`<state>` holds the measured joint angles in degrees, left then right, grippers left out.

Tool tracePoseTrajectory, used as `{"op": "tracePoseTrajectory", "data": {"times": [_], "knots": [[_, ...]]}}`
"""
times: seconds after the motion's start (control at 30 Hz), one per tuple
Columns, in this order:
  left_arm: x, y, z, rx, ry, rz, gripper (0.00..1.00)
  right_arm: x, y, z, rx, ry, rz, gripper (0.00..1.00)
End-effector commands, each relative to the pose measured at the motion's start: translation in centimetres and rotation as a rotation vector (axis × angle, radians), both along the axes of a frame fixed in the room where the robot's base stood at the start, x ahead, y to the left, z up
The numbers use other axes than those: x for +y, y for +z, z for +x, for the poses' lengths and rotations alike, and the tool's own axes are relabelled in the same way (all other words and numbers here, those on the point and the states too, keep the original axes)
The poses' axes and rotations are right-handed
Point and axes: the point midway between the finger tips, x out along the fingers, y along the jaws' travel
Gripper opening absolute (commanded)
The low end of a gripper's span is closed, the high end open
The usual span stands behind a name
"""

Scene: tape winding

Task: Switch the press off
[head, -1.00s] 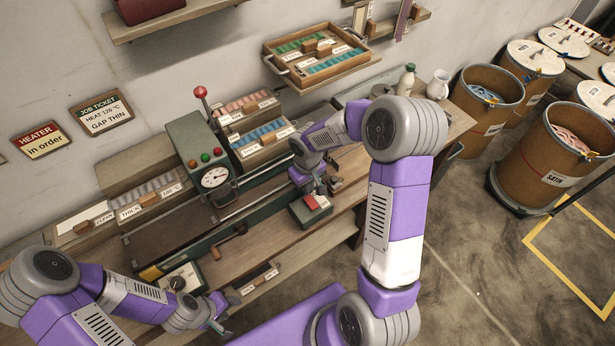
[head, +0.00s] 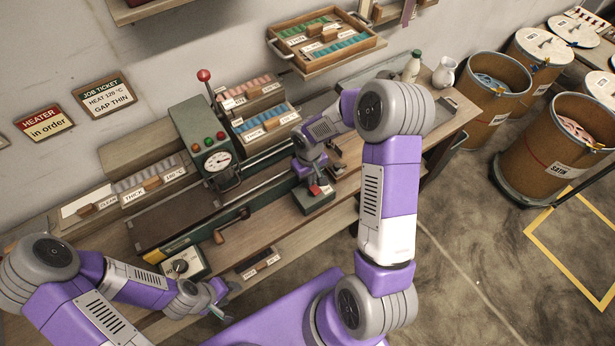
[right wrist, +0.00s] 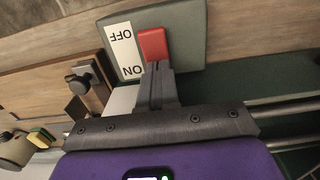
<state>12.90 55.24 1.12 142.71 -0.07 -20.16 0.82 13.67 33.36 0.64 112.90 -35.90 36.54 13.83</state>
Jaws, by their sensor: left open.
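The press (head: 205,150) is a green machine with a round gauge, coloured buttons and a red-knobbed lever. Its switch box (head: 318,205), green with a red rocker (head: 325,189), stands on the bench to the right. In the right wrist view the red rocker (right wrist: 152,44) sits beside a white label (right wrist: 124,48) reading OFF and ON upside down. My right gripper (right wrist: 155,68) is shut and empty, its fingertips at the rocker's ON end, hiding that end. I cannot tell whether they touch it. My left gripper (head: 225,297) is open and empty near the bench's front edge.
A dial box (head: 185,265) stands near my left gripper. Trays of labelled strips (head: 265,128) sit behind the bar. A bottle (head: 412,68) and a white jug (head: 444,73) stand at the bench's far right. Barrels (head: 555,140) stand on the floor at right.

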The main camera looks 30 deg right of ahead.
Motion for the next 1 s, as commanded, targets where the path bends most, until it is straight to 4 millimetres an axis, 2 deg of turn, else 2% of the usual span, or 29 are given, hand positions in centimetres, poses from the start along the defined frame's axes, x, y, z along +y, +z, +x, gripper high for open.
{"op": "tracePoseTrajectory", "data": {"times": [0.5, 0.8, 1.0], "knots": [[0.0, 0.1, 0.0, 0.000, -0.001, 0.000, 0.50, -0.1, 0.7, -1.4, 0.000, 0.000, 0.000, 0.00], [0.0, 0.1, 0.0, 0.000, -0.001, 0.000, 0.50, -0.1, 0.7, -1.4, 0.000, 0.000, 0.000, 0.00], [0.0, 1.4, 0.0, 0.000, 0.000, 0.000, 0.50, -0.1, 2.4, -1.2, -0.001, -0.001, 0.000, 0.00]]}}
